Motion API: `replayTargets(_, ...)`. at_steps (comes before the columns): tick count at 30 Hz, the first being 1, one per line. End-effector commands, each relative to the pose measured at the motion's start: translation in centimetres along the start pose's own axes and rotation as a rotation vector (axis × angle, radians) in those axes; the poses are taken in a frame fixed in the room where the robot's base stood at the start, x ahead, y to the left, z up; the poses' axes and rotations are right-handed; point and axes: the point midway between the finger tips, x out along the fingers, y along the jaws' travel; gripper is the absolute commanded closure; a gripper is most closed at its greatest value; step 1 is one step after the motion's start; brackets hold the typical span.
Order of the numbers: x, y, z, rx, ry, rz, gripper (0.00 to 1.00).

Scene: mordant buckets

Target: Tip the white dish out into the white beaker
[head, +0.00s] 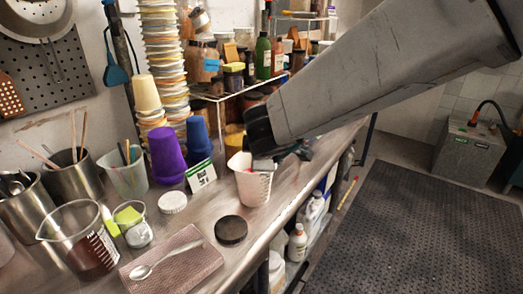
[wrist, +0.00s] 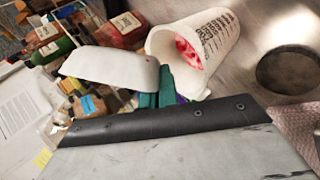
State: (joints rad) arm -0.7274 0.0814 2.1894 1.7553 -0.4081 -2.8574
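The white beaker (head: 253,182), a tapered cup with printed graduations, stands upright near the bench's front edge. In the wrist view the beaker (wrist: 216,38) shows red-pink material inside. My gripper (head: 280,158) is at the beaker's rim, on its right side; its green parts (wrist: 156,92) show beside the mouth in the wrist view. A pale, round-cornered piece (wrist: 110,68) lies close to the mouth; I cannot tell whether it is the white dish or part of my gripper. No white dish is clearly visible elsewhere. The finger gap is hidden.
A black lid (head: 231,230) and a white ribbed lid (head: 173,202) lie near the beaker. A label card (head: 201,176), purple cups (head: 166,155) and blue cups (head: 198,139) stand behind. A spoon (head: 165,258) rests on a textured pad (head: 188,266). A glass beaker (head: 80,240) stands left.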

Motion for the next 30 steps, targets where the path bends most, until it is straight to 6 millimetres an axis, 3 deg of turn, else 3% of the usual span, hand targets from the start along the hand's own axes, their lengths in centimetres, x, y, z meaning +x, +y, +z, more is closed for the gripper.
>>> replayTargets(30, 0.10, -0.11, -0.19, -0.092, -0.079, 0.002, 1.00)
